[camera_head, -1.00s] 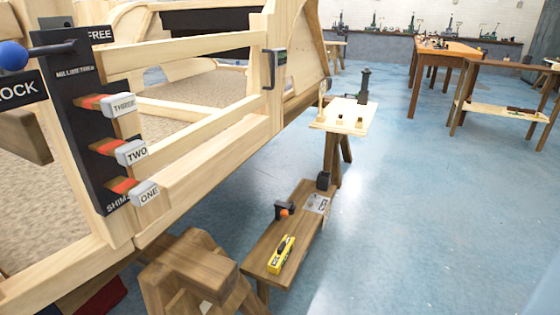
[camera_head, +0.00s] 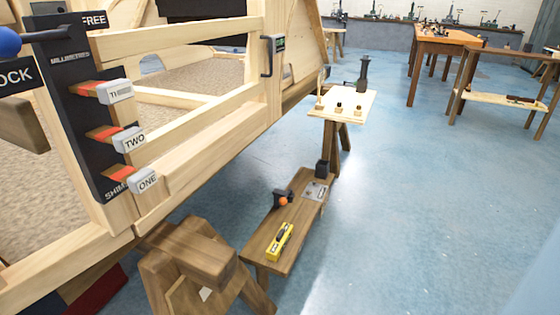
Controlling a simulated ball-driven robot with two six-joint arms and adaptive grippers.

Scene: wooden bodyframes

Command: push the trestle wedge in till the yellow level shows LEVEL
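The yellow level (camera_head: 280,241) lies on a low wooden bench (camera_head: 262,255) right of the trestle. Its reading is too small to make out. A brown wooden trestle (camera_head: 190,250) stands at the bottom left, below the corner of the pale wooden bodyframe (camera_head: 205,134). I cannot clearly tell a wedge apart from the trestle's blocks; a small pale piece (camera_head: 206,294) shows low between its legs. Neither of my grippers is in view.
A black panel (camera_head: 75,130) on the frame carries a blue-knobbed lever and tabs marked TWO and ONE. An orange-and-black tool (camera_head: 283,199) and a metal plate (camera_head: 315,190) lie on the bench. Blue floor (camera_head: 400,220) is clear on the right.

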